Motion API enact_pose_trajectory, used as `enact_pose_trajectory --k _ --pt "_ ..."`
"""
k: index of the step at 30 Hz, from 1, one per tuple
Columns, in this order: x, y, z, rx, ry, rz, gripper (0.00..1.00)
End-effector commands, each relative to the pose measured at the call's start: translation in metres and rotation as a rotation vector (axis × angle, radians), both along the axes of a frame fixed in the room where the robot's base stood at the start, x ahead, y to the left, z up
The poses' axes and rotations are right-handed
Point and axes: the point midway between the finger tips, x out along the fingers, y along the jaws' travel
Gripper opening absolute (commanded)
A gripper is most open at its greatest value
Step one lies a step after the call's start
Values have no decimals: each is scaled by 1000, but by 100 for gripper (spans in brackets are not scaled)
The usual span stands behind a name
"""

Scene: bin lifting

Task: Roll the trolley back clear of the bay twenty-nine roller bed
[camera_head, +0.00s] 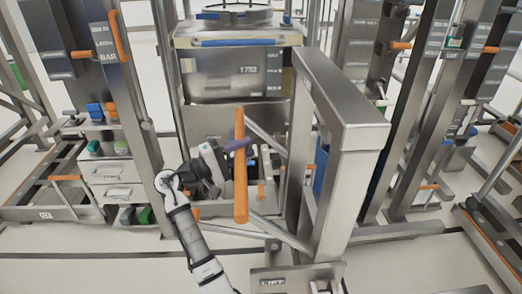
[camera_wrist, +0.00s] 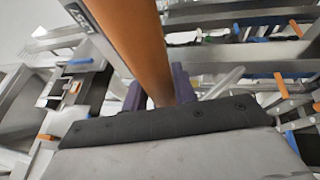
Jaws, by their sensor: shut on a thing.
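My gripper (camera_head: 236,146) has purple fingers and is shut around an upright orange handle bar (camera_head: 240,190). In the wrist view the orange bar (camera_wrist: 135,40) passes between the purple fingers (camera_wrist: 158,90). The bar stands in front of a steel bin (camera_head: 225,78) marked T752, which has blue strips at its rim. Grey metal structure (camera_head: 210,122) shows below the bin. My arm and the bar hide part of it, so I cannot tell where the trolley ends and the roller bed begins. The bar's join to the trolley is not clear.
A thick steel post frame (camera_head: 345,110) stands just right of the bar, with a plate marked LIFT (camera_head: 275,280) at its foot. Another upright (camera_head: 135,90) stands to the left, by drawers (camera_head: 112,172).

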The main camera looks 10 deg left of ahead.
Motion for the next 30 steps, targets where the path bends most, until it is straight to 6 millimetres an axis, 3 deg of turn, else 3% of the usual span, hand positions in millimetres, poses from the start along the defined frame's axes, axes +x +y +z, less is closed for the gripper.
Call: enact_pose_trajectory --k 3,9,26,27,30 --pt "-3 15 7 -2 -10 9 0" --pt "-7 28 7 -1 -10 1 0" --pt "-8 32 7 2 -11 -6 0" --pt "-8 32 7 2 -11 -6 30" --pt "-9 32 7 2 -9 -5 43"
